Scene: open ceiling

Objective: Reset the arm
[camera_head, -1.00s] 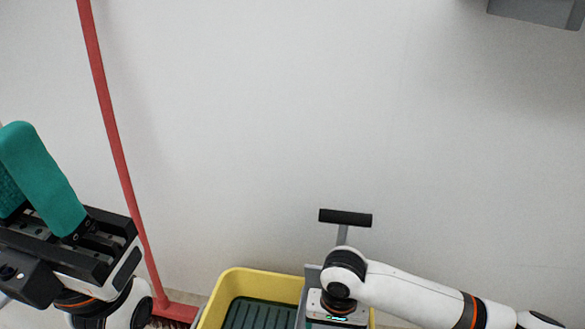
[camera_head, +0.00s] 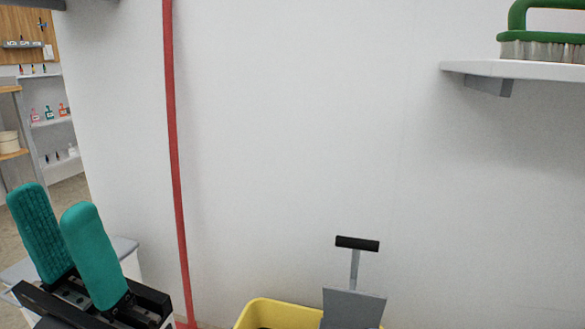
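My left gripper (camera_head: 62,240) shows at the lower left of the head view, with two teal fingers pointing up. The fingers stand apart with a gap between them, and nothing is held. My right arm and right gripper are out of the picture.
A red pole (camera_head: 173,150) stands against the white wall, right of my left gripper. A yellow bucket (camera_head: 262,312) is at the bottom, with a grey, black-handled tool (camera_head: 352,303) at it. A wall shelf (camera_head: 520,70) at upper right holds a green brush (camera_head: 545,48). Stocked shelves (camera_head: 55,122) stand far left.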

